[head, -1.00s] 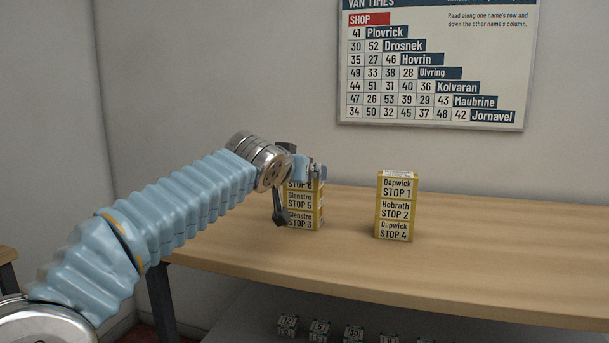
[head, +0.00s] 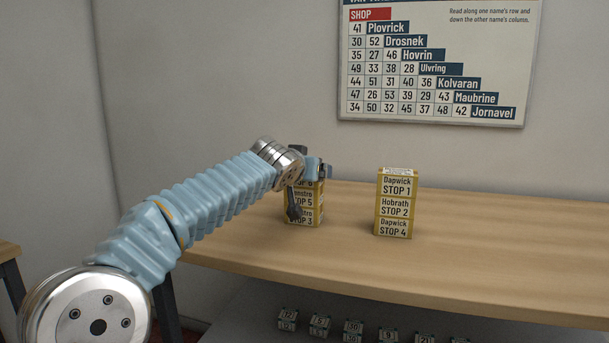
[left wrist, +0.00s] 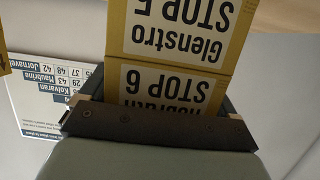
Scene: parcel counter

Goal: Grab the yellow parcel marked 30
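The left yellow stack (head: 310,215) stands on the counter, with labels that include Stop 5 and Stop 3; its upper part is partly hidden by my left gripper (head: 298,180). The gripper is open at the stack's top. The left wrist view shows upside-down labels, Glenstro Stop 5 (left wrist: 185,30) and Stop 6 (left wrist: 165,88), with dark finger parts at either side; I cannot tell if they touch it. The right yellow stack (head: 396,205) reads Dapwick Stop 1, Hobrath Stop 2, Dapwick Stop 4. No yellow parcel visibly bears 30. My right gripper is out of view.
Several small pale boxes with numbers, one marked 30 (head: 353,327), sit low below the counter (head: 480,240). A Van Times chart (head: 435,60) hangs on the wall. The counter is clear between the stacks and to the right.

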